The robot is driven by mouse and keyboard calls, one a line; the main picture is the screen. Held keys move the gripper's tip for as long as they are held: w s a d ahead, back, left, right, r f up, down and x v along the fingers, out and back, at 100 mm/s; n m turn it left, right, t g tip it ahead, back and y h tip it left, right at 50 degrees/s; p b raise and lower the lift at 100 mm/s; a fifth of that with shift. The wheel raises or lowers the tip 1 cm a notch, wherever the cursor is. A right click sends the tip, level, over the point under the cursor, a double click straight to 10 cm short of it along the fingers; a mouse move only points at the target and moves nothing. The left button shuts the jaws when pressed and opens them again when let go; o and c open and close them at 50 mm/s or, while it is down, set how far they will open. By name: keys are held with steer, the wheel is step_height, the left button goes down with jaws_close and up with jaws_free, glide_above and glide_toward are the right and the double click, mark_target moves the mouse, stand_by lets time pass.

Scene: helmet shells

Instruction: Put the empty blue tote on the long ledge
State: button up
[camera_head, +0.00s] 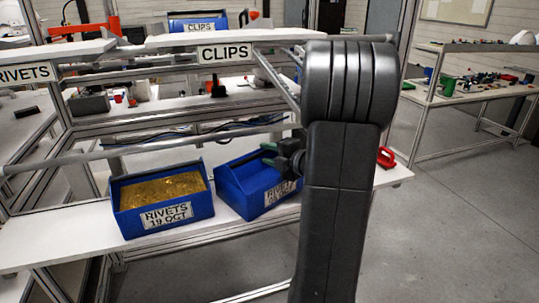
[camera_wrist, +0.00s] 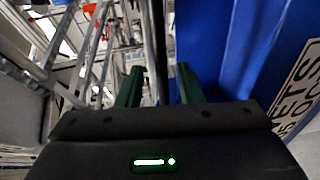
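The empty blue tote (camera_head: 232,186) sits turned at an angle on the white lower shelf, its label partly hidden by my arm. Its blue wall (camera_wrist: 225,45) fills the right of the wrist view. My gripper (camera_head: 278,155) is at the tote's upper back right side. In the wrist view its green fingers (camera_wrist: 158,88) are apart, the right one in front of the blue wall. I cannot tell whether they touch the tote. Above are a ledge labelled CLIPS (camera_head: 290,35), the longer in view, and a shorter-looking one labelled RIVETS (camera_head: 60,50), cut by the picture's edge.
A blue tote full of golden rivets (camera_head: 125,213), labelled RIVETS 19 OCT, stands close left of the empty one. A rail (camera_head: 150,150) crosses behind the lower totes. A red object (camera_head: 386,157) lies right of my arm.

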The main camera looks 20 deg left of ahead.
steer(key=b+v, duration=0.1)
steer(key=v, duration=1.1)
steer(key=shift+a, duration=0.1)
steer(key=p+x, duration=0.1)
steer(key=x, duration=1.1)
steer(key=shift+r, duration=0.1)
stand_by(0.3)
